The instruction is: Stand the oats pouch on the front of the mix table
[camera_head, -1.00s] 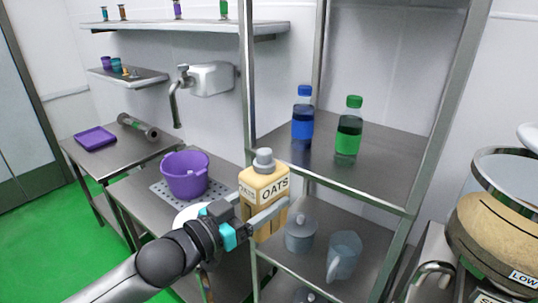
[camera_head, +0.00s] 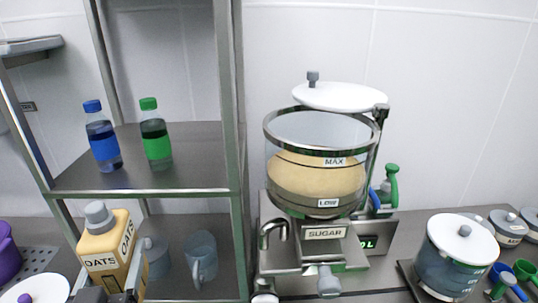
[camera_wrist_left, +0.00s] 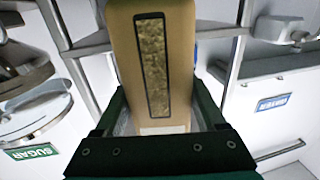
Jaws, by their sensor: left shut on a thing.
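The oats pouch (camera_head: 108,248) is tan with a grey cap and an OATS label, at the lower left of the head view, in front of the metal rack. My left gripper (camera_head: 118,296) is shut on it, low in the head view and partly cut off by the frame edge. In the left wrist view the pouch (camera_wrist_left: 152,70) stands between the two fingers of the left gripper (camera_wrist_left: 160,118), with its dark window strip facing the camera. I cannot make out the mix table for certain. My right gripper is out of view.
The rack shelf (camera_head: 190,180) holds a blue bottle (camera_head: 103,140) and a green bottle (camera_head: 155,138). A clear jug (camera_head: 201,258) stands below. Right of the rack are the sugar dispenser (camera_head: 318,180) and a lidded pot (camera_head: 450,255). A purple bucket (camera_head: 7,255) is at the left edge.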

